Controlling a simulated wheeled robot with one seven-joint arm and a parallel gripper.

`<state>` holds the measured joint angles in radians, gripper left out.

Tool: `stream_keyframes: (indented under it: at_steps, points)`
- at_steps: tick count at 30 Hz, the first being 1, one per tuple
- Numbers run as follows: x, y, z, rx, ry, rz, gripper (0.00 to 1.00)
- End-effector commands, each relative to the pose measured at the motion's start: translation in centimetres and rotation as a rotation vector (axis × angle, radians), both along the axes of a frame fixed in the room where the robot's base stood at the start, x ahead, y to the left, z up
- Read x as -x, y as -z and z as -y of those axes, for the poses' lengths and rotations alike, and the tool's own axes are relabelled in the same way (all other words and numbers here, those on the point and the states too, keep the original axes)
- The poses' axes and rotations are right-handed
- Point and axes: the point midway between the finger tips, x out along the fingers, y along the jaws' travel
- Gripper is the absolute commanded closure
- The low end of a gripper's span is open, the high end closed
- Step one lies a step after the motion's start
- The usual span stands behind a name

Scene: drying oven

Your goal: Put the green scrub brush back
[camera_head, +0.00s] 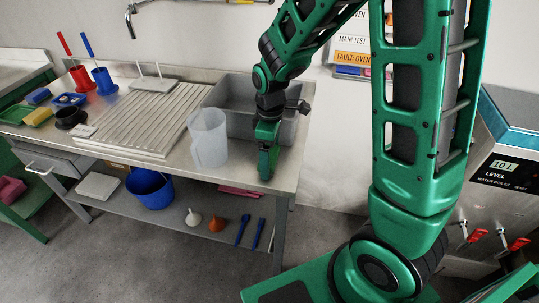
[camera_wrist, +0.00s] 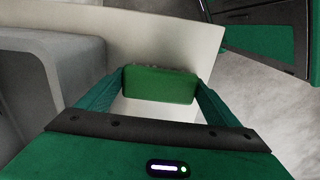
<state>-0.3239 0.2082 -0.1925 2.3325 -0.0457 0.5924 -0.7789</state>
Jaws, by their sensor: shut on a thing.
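My gripper (camera_head: 267,172) points down over the right front part of the steel bench, beside the grey sink, in the head view. In the wrist view, my gripper (camera_wrist: 161,78) has its two fingers on either side of a green block, the green scrub brush (camera_wrist: 160,86), and is shut on it. The brush lies across between the fingertips, with the pale bench top beyond and below it. In the head view I cannot tell the brush apart from my green fingers.
A translucent jug (camera_head: 209,138) stands just left of my gripper. The grey sink (camera_head: 233,92) is behind it. A ribbed drainboard (camera_head: 140,118) fills the bench middle. Red (camera_head: 80,78) and blue (camera_head: 103,78) brush holders, a black cup (camera_head: 70,117) and sponges (camera_head: 38,117) stand left.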

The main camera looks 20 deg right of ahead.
Motion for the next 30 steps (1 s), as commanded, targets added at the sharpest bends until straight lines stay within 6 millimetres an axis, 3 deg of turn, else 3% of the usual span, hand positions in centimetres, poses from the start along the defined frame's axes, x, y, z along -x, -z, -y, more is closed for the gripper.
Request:
stream_keyframes:
  at_steps: [7, 8, 9, 10, 20, 30]
  points:
    - [0.0, 0.1, -0.1, -0.001, -0.001, -0.001, 0.32]
    - [0.0, 0.2, -0.1, 0.0, -0.001, -0.001, 0.12]
    - [0.0, 0.2, -0.1, -0.001, -0.001, -0.001, 0.03]
    - [0.0, 0.1, -0.1, 0.0, -0.001, 0.0, 0.0]
    - [0.0, -0.5, -0.1, -0.001, -0.002, 0.002, 0.0]
    - [-0.1, -6.6, -0.1, -0.001, -0.001, 0.005, 0.0]
